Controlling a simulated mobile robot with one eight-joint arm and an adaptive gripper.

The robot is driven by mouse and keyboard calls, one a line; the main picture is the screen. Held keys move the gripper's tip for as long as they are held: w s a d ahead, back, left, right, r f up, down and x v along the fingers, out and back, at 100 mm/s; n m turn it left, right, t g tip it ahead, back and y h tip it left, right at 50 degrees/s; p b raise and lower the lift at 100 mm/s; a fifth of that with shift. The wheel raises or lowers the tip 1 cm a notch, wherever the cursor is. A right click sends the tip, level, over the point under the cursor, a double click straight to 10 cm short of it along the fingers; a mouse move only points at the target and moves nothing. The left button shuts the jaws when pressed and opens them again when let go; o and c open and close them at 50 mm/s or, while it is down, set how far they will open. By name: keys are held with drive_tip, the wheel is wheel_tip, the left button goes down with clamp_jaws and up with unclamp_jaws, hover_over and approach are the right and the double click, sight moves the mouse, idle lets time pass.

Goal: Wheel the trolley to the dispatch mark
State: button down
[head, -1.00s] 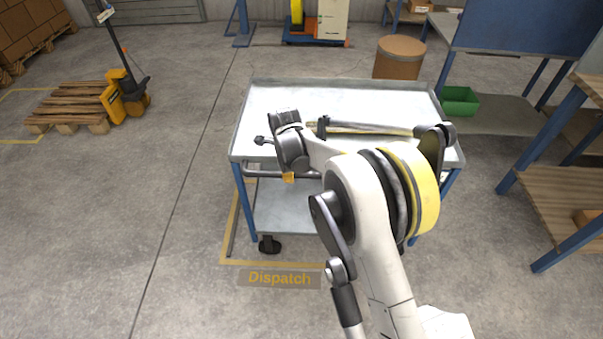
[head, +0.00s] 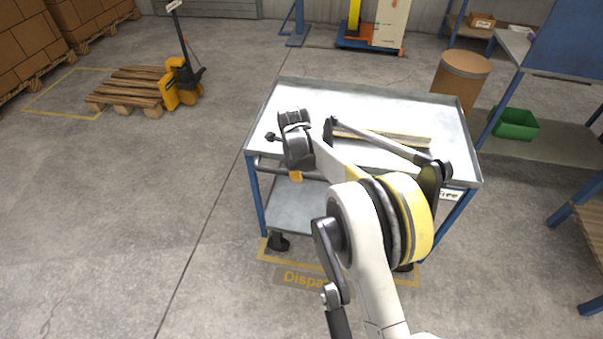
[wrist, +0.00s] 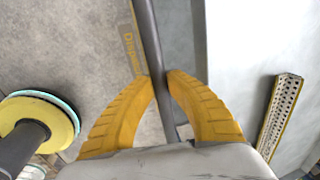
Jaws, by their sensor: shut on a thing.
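The trolley (head: 352,101) is a grey-topped cart with blue legs and a lower shelf. My gripper (head: 296,176) is at its near left side, on the handle bar (head: 268,166). In the wrist view my gripper's yellow fingers (wrist: 163,78) are shut around the grey bar (wrist: 145,35). The dispatch mark is a yellow floor outline (head: 262,252) with a "Dispatch" label (head: 300,278), partly behind my arm. The trolley stands over the outline; its near left caster (head: 279,242) is just inside the left corner. My arm hides much of the right caster; the far casters are hidden.
A pale strip (head: 410,139) lies on the trolley top. A brown drum (head: 461,75) stands close behind its right corner. A green bin (head: 515,123) and a workbench are at right. A pallet (head: 135,84) with a yellow pallet jack (head: 180,85) stands at left. The left floor is clear.

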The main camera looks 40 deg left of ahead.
drive_tip(key=shift+s+a, duration=0.1)
drive_tip(key=shift+s, duration=0.05)
drive_tip(key=c, duration=1.3)
unclamp_jaws()
drive_tip(key=shift+s+a+f, duration=0.1)
drive_tip(key=shift+a, duration=0.05)
drive_tip(key=shift+r, duration=0.3)
wheel_tip(320, 180, up, 11)
drive_tip(key=s+d, duration=0.1)
drive_tip(key=shift+s+d+r, duration=0.15)
drive_tip(key=shift+s+d, duration=0.1)
drive_tip(key=shift+s, duration=0.15)
